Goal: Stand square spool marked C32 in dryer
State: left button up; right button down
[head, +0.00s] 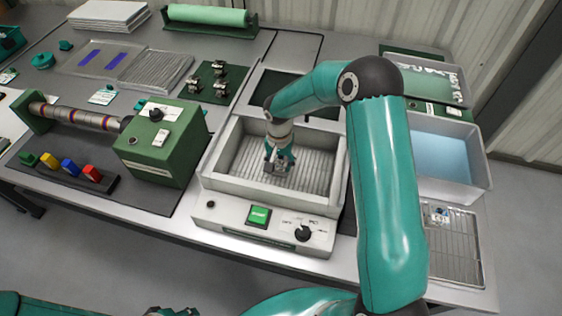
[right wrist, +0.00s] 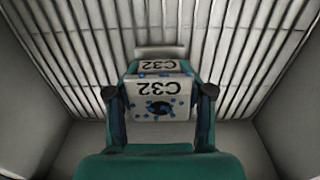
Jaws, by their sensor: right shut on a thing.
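The dryer (head: 228,187) is a grey open box with a ribbed floor and a front panel with a green button and a black dial. My right gripper (head: 277,162) reaches down inside it and is shut on the square spool marked C32. In the right wrist view the spool (right wrist: 165,107) is pale with blue specks, a dark centre and C32 on two faces, between the fingers. The ribbed floor (right wrist: 240,45) lies behind it; I cannot tell whether the spool touches it. Of my left arm, only small parts show at the bottom edge of the head view; its fingers are unclear.
A green-ended roller machine (head: 160,150) stands left of the dryer. Right of it are a tray of blue liquid (head: 487,180) and a wire rack (head: 455,262) with a small item. The dryer's walls surround my right gripper. The dryer floor around it looks clear.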

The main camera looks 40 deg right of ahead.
aim_at(279, 158)
jog(key=shift+f, duration=0.15)
jog(key=shift+c, duration=2.1)
grip_release()
notch_tip(279, 158, up, 11)
jog(key=shift+w+a+r+b, duration=0.1)
jog(key=shift+w+b, duration=0.05)
jog(key=shift+b, duration=0.4)
jog(key=shift+r, duration=0.6)
